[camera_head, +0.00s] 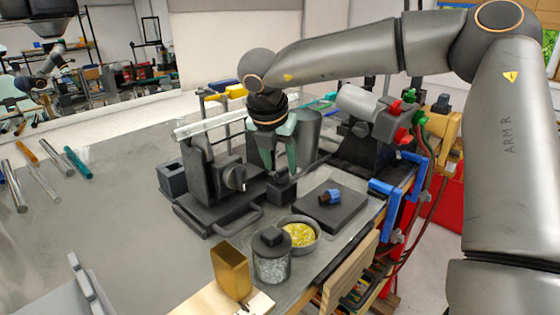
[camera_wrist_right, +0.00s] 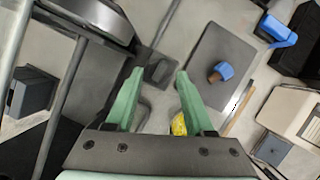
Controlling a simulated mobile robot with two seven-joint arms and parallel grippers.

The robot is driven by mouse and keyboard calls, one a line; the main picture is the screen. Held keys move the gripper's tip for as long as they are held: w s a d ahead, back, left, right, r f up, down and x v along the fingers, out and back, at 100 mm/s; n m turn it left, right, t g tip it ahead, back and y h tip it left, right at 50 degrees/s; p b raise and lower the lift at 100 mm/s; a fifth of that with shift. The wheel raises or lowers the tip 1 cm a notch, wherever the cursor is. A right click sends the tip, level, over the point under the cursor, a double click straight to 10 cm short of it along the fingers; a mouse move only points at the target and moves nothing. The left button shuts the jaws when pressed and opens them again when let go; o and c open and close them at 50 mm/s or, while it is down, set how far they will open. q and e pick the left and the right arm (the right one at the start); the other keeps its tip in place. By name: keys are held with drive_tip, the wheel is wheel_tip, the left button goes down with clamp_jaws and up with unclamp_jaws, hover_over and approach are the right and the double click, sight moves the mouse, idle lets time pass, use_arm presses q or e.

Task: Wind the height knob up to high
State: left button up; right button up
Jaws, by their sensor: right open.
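The height knob (camera_head: 235,177) is a dark round knob with a pale face, on the side of a dark grey stand (camera_head: 197,165). A clear glass rod (camera_head: 212,122) lies across the top of the stand. My right gripper (camera_head: 280,168) points down just right of the knob, apart from it. Its green fingers are open with nothing held. In the right wrist view the open fingers (camera_wrist_right: 159,73) frame a small dark block (camera_wrist_right: 160,70) below them. I cannot make out the knob in that view. The knob's setting is too small to read. My left gripper is not in view.
A dark plate (camera_head: 345,212) with a blue-capped piece (camera_head: 329,197) lies right. A grey cylinder (camera_head: 308,130) stands behind the gripper. A glass jar (camera_head: 271,262) and a yellow-filled bowl (camera_head: 302,246) stand in front. Several rods lie left; the table's left middle is clear.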

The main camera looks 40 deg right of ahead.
drive_tip(key=shift+d+f, duration=0.1)
drive_tip(key=shift+f, duration=0.2)
